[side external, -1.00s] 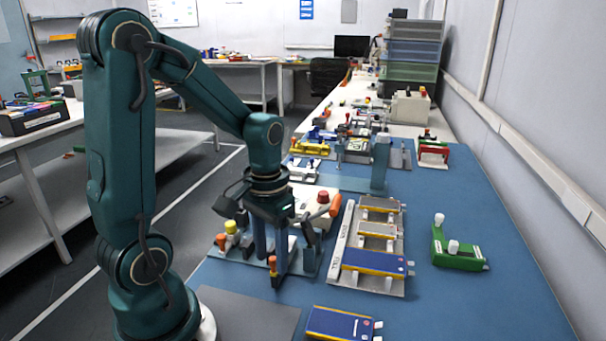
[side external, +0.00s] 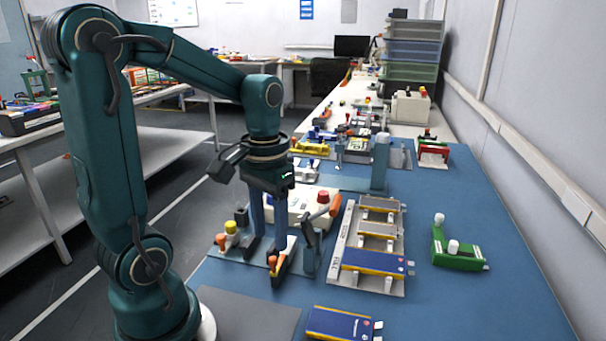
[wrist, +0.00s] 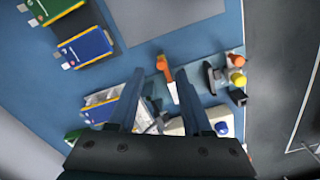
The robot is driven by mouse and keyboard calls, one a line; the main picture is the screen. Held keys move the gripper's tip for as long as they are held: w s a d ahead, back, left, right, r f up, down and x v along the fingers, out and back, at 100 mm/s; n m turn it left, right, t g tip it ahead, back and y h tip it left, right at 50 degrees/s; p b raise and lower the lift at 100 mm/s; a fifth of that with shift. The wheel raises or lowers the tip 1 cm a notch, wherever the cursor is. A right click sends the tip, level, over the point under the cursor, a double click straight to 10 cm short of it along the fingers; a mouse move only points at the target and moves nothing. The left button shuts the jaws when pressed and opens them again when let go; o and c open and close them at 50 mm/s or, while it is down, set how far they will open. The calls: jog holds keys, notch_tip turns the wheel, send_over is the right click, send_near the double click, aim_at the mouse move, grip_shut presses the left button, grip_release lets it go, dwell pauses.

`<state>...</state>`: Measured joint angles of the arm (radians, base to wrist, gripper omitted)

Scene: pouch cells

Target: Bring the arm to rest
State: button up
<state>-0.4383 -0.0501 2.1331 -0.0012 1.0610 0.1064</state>
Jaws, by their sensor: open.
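My gripper (side external: 268,240) hangs fingers down over the work plate. Its two fingers are apart, with nothing held between them in the wrist view (wrist: 160,78). A blue pouch cell with a yellow edge (side external: 377,262) lies at the near end of the pale labelled rack (side external: 342,255), and smaller grey cells (side external: 377,230) lie behind it. Another blue cell (side external: 340,323) lies on the table at the front. In the wrist view a blue cell (wrist: 86,47) is at upper left.
Under and beside the fingers stand orange-knobbed fixtures (side external: 273,265), a yellow button (side external: 231,227) and a white box with a red knob (side external: 323,197). A green clamp (side external: 458,254) stands at right. A grey mat (side external: 245,318) lies in front; the table's right front is clear.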

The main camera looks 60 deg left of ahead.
jog(key=s+d+r+m+t, duration=0.3)
jog(key=d+r+t, duration=0.1)
jog(key=d, duration=0.4)
jog(key=shift+s+d+m+t, duration=0.15)
jog(key=shift+d+m+t, duration=0.2)
jog(key=shift+t, duration=0.45)
jog(key=shift+o, duration=0.2)
jog(key=shift+a+r, duration=0.1)
jog(key=shift+a, duration=0.05)
